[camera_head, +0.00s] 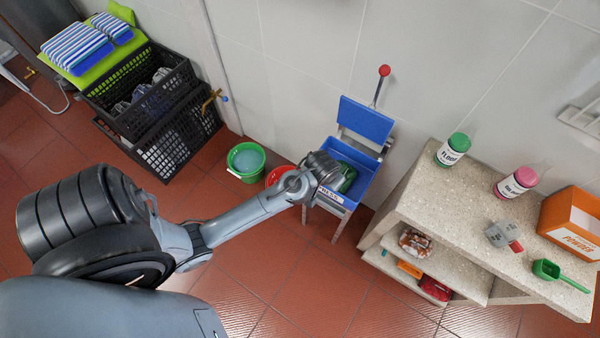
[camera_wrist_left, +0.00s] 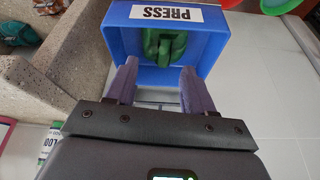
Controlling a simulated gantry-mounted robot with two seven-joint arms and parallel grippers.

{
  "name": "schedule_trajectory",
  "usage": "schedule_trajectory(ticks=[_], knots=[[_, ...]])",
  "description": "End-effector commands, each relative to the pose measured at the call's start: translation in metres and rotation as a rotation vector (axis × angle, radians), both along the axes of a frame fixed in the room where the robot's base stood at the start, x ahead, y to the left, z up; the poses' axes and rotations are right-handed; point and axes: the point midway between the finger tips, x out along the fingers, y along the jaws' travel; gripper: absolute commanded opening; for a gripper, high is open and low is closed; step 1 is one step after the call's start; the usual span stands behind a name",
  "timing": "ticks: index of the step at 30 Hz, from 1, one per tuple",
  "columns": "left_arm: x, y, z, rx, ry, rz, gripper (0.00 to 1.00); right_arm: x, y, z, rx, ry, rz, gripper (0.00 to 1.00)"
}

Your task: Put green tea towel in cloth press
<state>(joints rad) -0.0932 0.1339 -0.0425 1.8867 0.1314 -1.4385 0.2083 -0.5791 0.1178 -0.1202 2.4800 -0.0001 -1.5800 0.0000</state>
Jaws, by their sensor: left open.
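The cloth press is a blue box (camera_head: 368,163) on a grey stand, with its blue lid (camera_head: 366,119) raised and a red-knobbed lever behind it. In the left wrist view, the box (camera_wrist_left: 218,35) carries a PRESS label. The crumpled green tea towel (camera_wrist_left: 165,47) lies inside it. In the head view, part of the towel (camera_head: 348,178) shows beside my left gripper (camera_head: 335,178). My left gripper, also in the wrist view (camera_wrist_left: 158,72), is open at the box's edge, its fingers apart with the towel beyond them. My right gripper is out of view.
A stone counter (camera_head: 410,195) stands right of the press, holding bottles, a powder box (camera_head: 572,222) and a green scoop (camera_head: 560,273). A green bucket (camera_head: 246,161) and a red bucket (camera_head: 278,176) stand left of it. Black crates (camera_head: 165,145) stand far left.

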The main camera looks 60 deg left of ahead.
Motion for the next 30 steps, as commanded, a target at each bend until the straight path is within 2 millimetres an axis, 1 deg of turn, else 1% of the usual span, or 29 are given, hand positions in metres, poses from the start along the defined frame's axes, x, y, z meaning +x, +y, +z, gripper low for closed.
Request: schedule_trajectory(ticks=[1, 6, 9, 12, 15, 18, 26, 30], knots=[[-0.025, -0.012, 0.002, 0.002, 0.014, -0.051, 0.53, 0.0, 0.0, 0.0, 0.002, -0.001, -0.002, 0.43], [-0.1, -0.047, 0.025, 0.008, 0.047, -0.237, 0.53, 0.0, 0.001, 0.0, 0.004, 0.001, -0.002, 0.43], [-0.135, -0.062, 0.042, 0.008, 0.058, -0.324, 0.53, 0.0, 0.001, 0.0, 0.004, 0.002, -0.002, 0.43], [-0.16, -0.072, 0.057, 0.006, 0.064, -0.385, 0.53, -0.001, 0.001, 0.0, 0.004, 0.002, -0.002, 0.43], [-0.174, -0.077, 0.066, 0.006, 0.067, -0.42, 0.53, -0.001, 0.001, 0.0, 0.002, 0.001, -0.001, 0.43], [-0.178, -0.079, 0.07, 0.006, 0.068, -0.434, 0.53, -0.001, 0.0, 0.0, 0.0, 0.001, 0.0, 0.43], [-0.178, -0.079, 0.071, 0.006, 0.067, -0.433, 0.53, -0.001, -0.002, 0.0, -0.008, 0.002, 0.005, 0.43], [-0.178, -0.079, 0.077, 0.006, 0.067, -0.433, 0.53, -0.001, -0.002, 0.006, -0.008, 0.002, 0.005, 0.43]])
